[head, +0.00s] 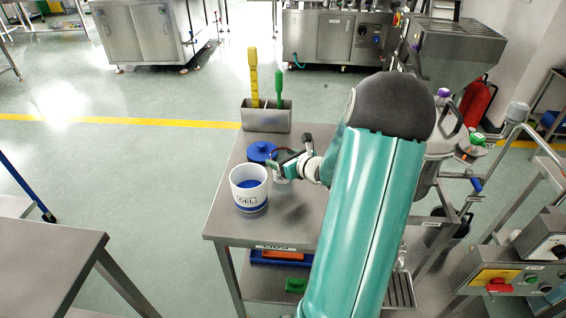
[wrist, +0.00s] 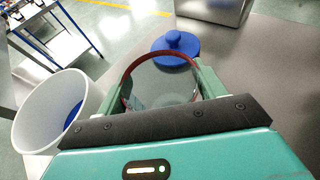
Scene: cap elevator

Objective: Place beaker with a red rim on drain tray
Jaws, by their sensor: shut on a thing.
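The beaker with a red rim (wrist: 160,88) is clear glass and stands between my gripper's fingers in the wrist view. My gripper (wrist: 166,92) is shut on it, one finger on each side. In the head view my gripper (head: 282,168) is above the steel table, beside the white tub, and the beaker is mostly hidden there. I cannot tell whether the beaker touches the table. I cannot pick out the drain tray for certain; a slotted grey surface (head: 400,290) shows low, right of my arm.
A white tub marked GEL (head: 248,190) with blue inside stands close left of the beaker. A blue lid with a knob (head: 262,152) lies just behind. A steel holder (head: 266,117) with yellow and green tools stands at the table's back. The table's (head: 230,222) front left is bare.

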